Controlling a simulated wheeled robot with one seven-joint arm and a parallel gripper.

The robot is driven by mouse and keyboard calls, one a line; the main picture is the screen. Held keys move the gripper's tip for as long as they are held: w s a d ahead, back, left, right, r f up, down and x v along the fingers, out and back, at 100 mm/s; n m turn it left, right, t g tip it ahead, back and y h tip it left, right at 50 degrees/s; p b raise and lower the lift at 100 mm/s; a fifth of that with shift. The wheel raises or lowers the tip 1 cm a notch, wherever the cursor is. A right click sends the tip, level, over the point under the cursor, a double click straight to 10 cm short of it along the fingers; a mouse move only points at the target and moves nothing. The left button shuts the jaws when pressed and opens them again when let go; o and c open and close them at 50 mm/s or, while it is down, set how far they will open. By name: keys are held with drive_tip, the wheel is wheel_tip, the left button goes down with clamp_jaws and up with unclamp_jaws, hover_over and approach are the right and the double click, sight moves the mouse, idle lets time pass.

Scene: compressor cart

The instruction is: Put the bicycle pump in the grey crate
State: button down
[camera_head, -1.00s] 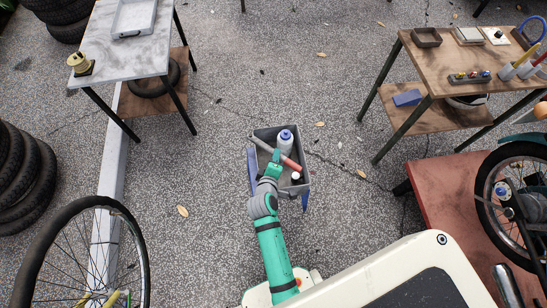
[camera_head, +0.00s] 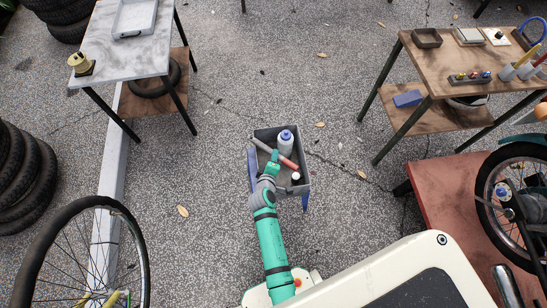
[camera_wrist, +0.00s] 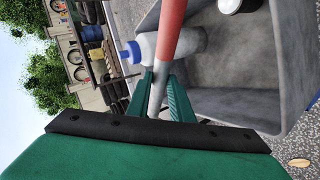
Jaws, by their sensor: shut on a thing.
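The bicycle pump is a thin stick with a red part (camera_head: 286,161) and a grey part. My gripper (camera_head: 274,156) is shut on its grey part. In the wrist view the pump (camera_wrist: 174,28) runs up from between my green fingers (camera_wrist: 163,84). The grey crate (camera_head: 304,164) stands below my gripper, and the pump lies across its opening in the head view. The crate's wall (camera_wrist: 225,104) is close beside the fingers in the wrist view. I cannot tell whether the pump touches the crate.
A white bottle with a blue cap (camera_head: 286,144) and a small white-capped container (camera_head: 295,177) are in the crate. A bicycle wheel (camera_head: 78,204) is at left, a red platform (camera_head: 445,205) at right. Tables (camera_head: 135,50) (camera_head: 430,65) stand farther back. Floor around the crate is mostly clear.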

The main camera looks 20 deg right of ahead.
drive_tip(key=shift+f, duration=0.55)
drive_tip(key=c, duration=1.6)
unclamp_jaws()
drive_tip(key=shift+r, duration=0.1)
drive_tip(key=v, duration=1.2)
drive_tip(key=shift+r, duration=0.45)
drive_tip(key=shift+s, duration=0.1)
